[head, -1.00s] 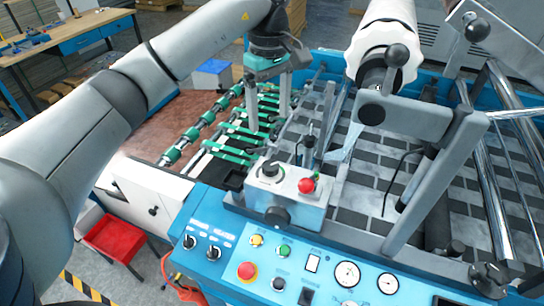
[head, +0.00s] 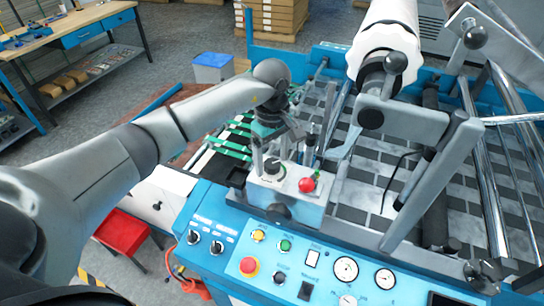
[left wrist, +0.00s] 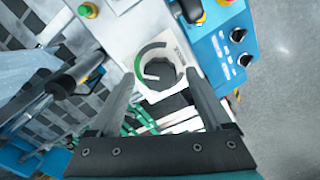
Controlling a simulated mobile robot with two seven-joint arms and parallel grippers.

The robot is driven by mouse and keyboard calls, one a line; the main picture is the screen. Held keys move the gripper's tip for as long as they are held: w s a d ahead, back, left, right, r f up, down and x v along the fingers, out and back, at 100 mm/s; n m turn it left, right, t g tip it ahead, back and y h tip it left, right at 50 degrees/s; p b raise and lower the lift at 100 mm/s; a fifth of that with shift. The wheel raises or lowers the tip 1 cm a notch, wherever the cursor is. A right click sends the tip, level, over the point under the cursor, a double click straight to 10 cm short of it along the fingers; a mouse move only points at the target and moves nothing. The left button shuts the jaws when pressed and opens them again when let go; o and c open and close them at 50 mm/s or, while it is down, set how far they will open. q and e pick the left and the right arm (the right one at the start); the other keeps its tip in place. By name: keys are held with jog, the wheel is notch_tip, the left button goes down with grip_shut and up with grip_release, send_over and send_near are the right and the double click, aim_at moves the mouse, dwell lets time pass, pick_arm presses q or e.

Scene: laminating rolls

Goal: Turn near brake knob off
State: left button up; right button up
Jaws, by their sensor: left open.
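The near brake knob (head: 272,166) is a black knob on top of a small grey box (head: 294,207) at the machine's near edge. A red button (head: 308,184) sits beside it on the same box. My left gripper (head: 271,150) is open and points down just above the knob. In the left wrist view the knob (left wrist: 161,72) lies between the two spread fingertips, with a dial arc, partly green, around it. I cannot tell whether either finger touches it. My right gripper is not in view.
A blue control panel (head: 215,230) with switches, gauges and a red emergency button (head: 249,267) lies in front of the box. A white roll (head: 385,38) and its grey bracket (head: 420,120) stand to the right. Green belts (head: 232,148) run behind my left arm.

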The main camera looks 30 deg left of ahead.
pick_arm(q)
jog(key=shift+c, duration=0.3)
grip_shut()
dwell(0.3)
